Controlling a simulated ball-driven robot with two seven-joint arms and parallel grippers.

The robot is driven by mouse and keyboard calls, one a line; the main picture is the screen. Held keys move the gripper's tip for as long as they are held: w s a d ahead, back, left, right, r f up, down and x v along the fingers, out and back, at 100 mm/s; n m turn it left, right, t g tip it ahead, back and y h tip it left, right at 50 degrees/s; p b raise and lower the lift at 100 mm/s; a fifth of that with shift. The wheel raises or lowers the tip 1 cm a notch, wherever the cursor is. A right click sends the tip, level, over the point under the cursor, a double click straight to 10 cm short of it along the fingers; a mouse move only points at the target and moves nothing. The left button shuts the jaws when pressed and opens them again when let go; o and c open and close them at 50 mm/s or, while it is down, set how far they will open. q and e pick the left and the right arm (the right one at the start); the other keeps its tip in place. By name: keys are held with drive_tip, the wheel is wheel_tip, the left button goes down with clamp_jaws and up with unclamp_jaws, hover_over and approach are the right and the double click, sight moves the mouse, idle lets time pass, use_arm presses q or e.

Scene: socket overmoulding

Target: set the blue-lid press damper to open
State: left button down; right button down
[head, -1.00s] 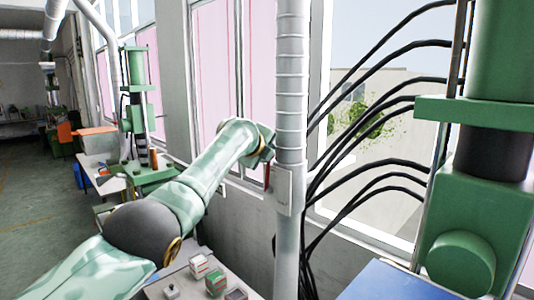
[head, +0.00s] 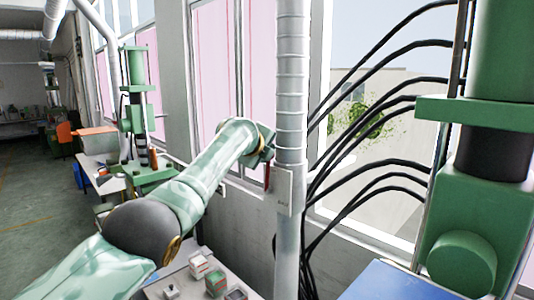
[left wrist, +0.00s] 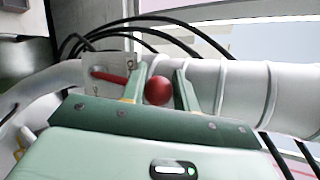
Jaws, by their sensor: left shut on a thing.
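The damper's white plate (head: 283,192) sits on the light grey duct (head: 291,110) in the head view. A red lever shows beside it (head: 267,174). In the left wrist view the red lever (left wrist: 108,76) crosses the plate (left wrist: 122,68), and its round red knob (left wrist: 158,91) sits between my fingers. My left gripper (left wrist: 160,88) is shut on this knob; in the head view the gripper (head: 267,145) is partly hidden at the duct. The plate's marks are too small to read. My right gripper is not in view.
A green press (head: 475,190) with a blue surface (head: 395,282) stands at the right. Several black cables (head: 365,112) run from it to the duct. Small boxes (head: 214,283) lie on a bench below my left arm. Another green press (head: 139,105) stands farther back at left.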

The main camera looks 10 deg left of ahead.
use_arm(q)
drive_tip(key=shift+a+f, duration=0.15)
drive_tip(key=shift+f, duration=0.6)
drive_tip(key=c, duration=1.1)
unclamp_jaws()
drive_tip(key=shift+a, duration=0.1)
drive_tip(key=shift+o, duration=1.3)
drive_tip(key=shift+r+b, duration=0.2)
drive_tip(key=shift+b, duration=0.15)
drive_tip(key=b+v, duration=1.2)
drive_tip(key=v, duration=0.4)
drive_tip(key=shift+a, duration=0.2)
drive_tip(key=shift+w+r, duration=0.1)
drive_tip(key=shift+r, duration=0.05)
drive_tip(key=shift+c, duration=0.3)
